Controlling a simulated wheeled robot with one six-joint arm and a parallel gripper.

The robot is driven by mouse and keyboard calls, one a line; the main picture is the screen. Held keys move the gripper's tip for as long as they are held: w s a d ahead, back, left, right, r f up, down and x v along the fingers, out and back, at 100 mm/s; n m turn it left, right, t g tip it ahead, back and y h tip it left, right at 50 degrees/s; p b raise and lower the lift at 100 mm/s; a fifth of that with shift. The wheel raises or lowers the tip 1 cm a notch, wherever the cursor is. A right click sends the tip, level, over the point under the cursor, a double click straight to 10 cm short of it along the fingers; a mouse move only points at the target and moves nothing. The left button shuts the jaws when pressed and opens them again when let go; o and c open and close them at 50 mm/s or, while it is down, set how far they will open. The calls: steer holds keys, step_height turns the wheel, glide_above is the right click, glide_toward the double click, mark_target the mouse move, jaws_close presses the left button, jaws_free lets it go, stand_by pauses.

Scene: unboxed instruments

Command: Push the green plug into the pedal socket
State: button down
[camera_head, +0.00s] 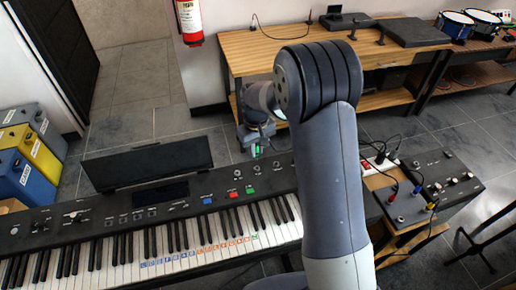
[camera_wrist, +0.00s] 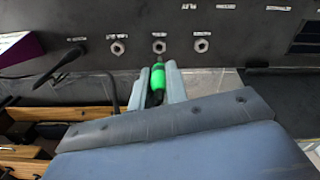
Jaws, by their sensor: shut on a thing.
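In the wrist view, my gripper (camera_wrist: 158,74) is shut on the green plug (camera_wrist: 157,79). The plug's green body shows between the two fingers and its dark lower end runs back between them. Its front end points up the picture toward a dark panel with three round sockets: a left one (camera_wrist: 117,48), a middle one (camera_wrist: 158,47) and a right one (camera_wrist: 201,46). The plug lines up roughly with the middle socket and appears a little short of it. The socket labels are too small and inverted to read. In the head view, the green plug (camera_head: 256,149) shows behind the keyboard.
The keyboard (camera_head: 150,230) fills the front left, with a music stand (camera_head: 148,163) on it. A wooden bench (camera_head: 255,50) stands behind. Pedals with cables (camera_head: 405,205) sit at right. In the wrist view, a black cable (camera_wrist: 58,68) runs left of the gripper.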

steer(key=b, duration=0.3)
glide_above(256, 170)
steer(key=shift+w+d+f, duration=0.1)
steer(key=shift+w+f, duration=0.15)
steer(key=shift+f, duration=1)
steer(key=shift+w+d+f, duration=0.1)
steer(key=shift+w+f, duration=0.1)
steer(key=shift+f, duration=1.05)
steer(key=shift+f+b, duration=1.05)
steer(key=shift+f, duration=0.05)
stand_by(0.3)
steer(key=c, duration=1.3)
jaws_free()
steer(key=shift+f, duration=0.1)
steer(key=shift+a, duration=0.1)
step_height(256, 170, up, 11)
steer(key=shift+f+b, duration=0.1)
steer(key=shift+b, duration=0.5)
